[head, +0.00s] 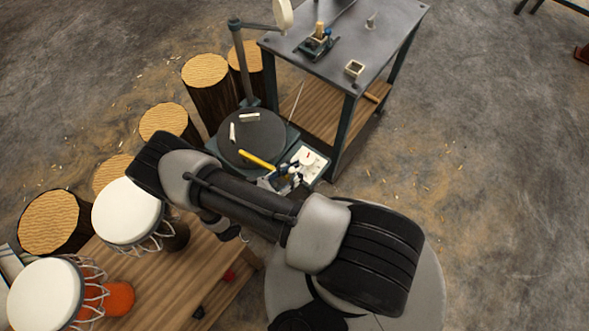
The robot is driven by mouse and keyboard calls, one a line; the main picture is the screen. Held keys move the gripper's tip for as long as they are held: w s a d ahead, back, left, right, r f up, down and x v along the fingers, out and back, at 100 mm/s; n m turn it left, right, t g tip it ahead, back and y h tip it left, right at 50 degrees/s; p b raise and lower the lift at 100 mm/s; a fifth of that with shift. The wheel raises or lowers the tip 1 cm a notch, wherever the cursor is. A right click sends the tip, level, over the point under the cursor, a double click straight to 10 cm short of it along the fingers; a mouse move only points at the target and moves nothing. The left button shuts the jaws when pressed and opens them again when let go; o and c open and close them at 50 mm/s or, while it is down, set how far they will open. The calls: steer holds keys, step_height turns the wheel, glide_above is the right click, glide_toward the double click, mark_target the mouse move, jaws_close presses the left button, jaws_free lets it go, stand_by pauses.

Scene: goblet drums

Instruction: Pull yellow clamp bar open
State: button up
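The yellow clamp bar (256,160) is a short, slim bar at the front edge of the round dark turntable (250,136). It lies slanted, its right end lower in the picture and close to my gripper. My gripper (288,178) is small in the head view, just right of and below the bar, partly behind my own arm. I cannot tell whether its fingers touch the bar or how far apart they are. The bar's lower right end is hard to separate from the gripper.
A white panel (309,160) sits right beside my gripper. Two pale pieces lie on the turntable, with a post (240,65) behind it. A dark metal table (385,40) stands behind. Log stumps (205,70) and white-topped drums (127,211) are left. Floor at right is clear.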

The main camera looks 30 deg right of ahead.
steer(key=shift+o, duration=1.2)
steer(key=v, duration=1.2)
